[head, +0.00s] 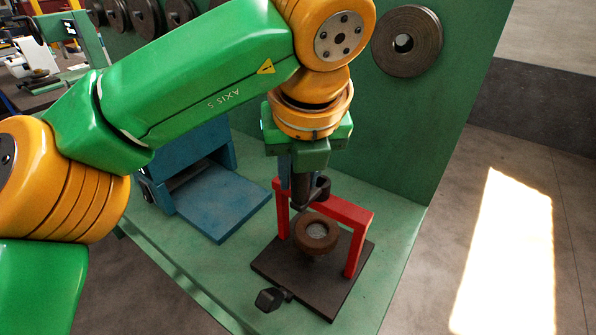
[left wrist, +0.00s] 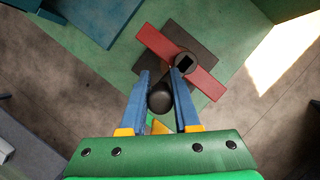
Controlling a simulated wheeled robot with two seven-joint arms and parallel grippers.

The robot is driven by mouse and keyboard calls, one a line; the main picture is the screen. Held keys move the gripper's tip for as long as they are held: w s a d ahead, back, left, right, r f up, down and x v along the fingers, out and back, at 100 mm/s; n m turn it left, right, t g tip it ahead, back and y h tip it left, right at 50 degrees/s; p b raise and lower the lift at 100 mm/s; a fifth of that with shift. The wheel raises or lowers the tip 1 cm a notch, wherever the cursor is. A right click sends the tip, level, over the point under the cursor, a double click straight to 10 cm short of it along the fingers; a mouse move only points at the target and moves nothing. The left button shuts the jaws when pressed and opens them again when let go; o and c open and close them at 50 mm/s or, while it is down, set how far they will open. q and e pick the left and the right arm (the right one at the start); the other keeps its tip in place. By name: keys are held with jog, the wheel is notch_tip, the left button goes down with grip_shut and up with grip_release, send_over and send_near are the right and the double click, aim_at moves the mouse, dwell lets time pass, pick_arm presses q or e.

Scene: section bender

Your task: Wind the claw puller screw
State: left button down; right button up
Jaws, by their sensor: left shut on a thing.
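The claw puller's red bridge frame (head: 345,208) stands on a dark base plate (head: 335,290) on the green bench. It also shows in the left wrist view (left wrist: 208,84). A brown ring (head: 317,233) with a pale centre sits below the bridge's crossbar. A dark round screw head (head: 322,187) is at the bridge's top; a black square shows on it in the left wrist view (left wrist: 184,63). My left gripper (head: 298,200) points down over the bridge. Its blue fingers are shut on a dark round grip (left wrist: 160,97) beside the screw head. The screw's thread is hidden.
A dark knob (head: 270,299) lies at the base plate's front left. A blue machine (head: 205,185) stands to the left. A green back panel (head: 425,125) with a dark disc (head: 406,41) rises behind. Green bench top (head: 385,255) is bare at the right.

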pick_arm(q)
jog(key=c, duration=0.6)
grip_release()
jog(key=shift+c, duration=0.2)
jog(key=shift+s, duration=0.1)
jog(key=shift+r, duration=0.15)
jog(key=p+v, duration=0.1)
jog(key=v, duration=0.6)
